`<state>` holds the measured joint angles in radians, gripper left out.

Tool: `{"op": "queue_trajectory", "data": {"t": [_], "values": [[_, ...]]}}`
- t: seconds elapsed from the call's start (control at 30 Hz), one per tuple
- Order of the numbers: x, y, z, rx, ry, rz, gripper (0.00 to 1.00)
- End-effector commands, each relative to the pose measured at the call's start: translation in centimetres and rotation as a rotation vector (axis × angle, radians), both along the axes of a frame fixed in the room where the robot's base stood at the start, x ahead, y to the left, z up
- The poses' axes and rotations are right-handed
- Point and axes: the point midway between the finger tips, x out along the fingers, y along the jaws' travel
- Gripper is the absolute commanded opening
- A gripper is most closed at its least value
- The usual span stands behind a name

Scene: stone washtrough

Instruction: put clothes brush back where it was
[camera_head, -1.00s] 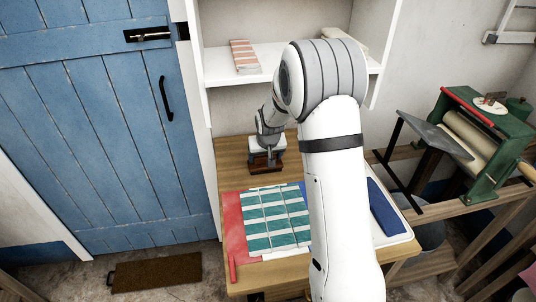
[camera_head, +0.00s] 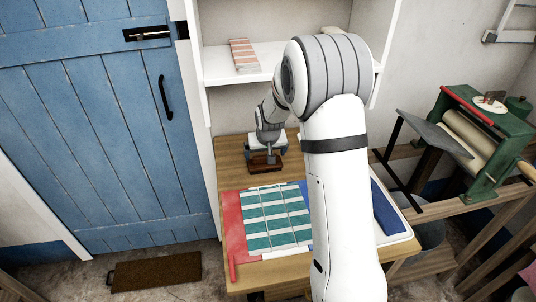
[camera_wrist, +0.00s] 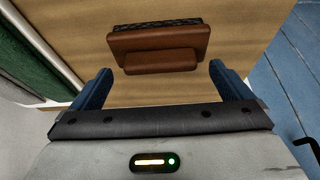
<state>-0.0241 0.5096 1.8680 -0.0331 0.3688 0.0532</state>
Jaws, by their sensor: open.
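The clothes brush (camera_wrist: 160,48), with a brown body, a smaller brown grip block and dark bristles along its far edge, lies on the wooden table in the wrist view. In the head view the brush (camera_head: 264,166) is at the back of the table, under the shelf. My gripper (camera_wrist: 160,85) is open, its two blue fingers spread wider than the grip block. The fingers are apart from the brush, and nothing is between them.
A teal-and-white striped cloth (camera_head: 275,218) lies on a red mat (camera_head: 232,222) on the table (camera_head: 231,158). A blue item (camera_head: 387,207) lies to the right, partly behind my arm. A white shelf (camera_head: 230,75) hangs above the brush. A green mangle (camera_head: 485,140) stands at right.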

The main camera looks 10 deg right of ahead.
Motion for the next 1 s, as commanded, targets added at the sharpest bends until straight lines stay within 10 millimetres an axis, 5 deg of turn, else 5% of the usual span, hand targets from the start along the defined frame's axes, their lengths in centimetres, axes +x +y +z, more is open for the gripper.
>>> {"op": "queue_trajectory", "data": {"t": [0.4,0.67,0.83,1.0], "values": [[-3.3,0.1,7.9,0.001,-0.003,0.000,0.99],[-4.7,0.1,10.2,0.001,0.001,0.001,0.99],[-9.7,0.0,12.5,0.000,0.026,0.001,0.99],[-18.4,-0.1,14.8,-0.001,0.073,0.003,0.99]]}}
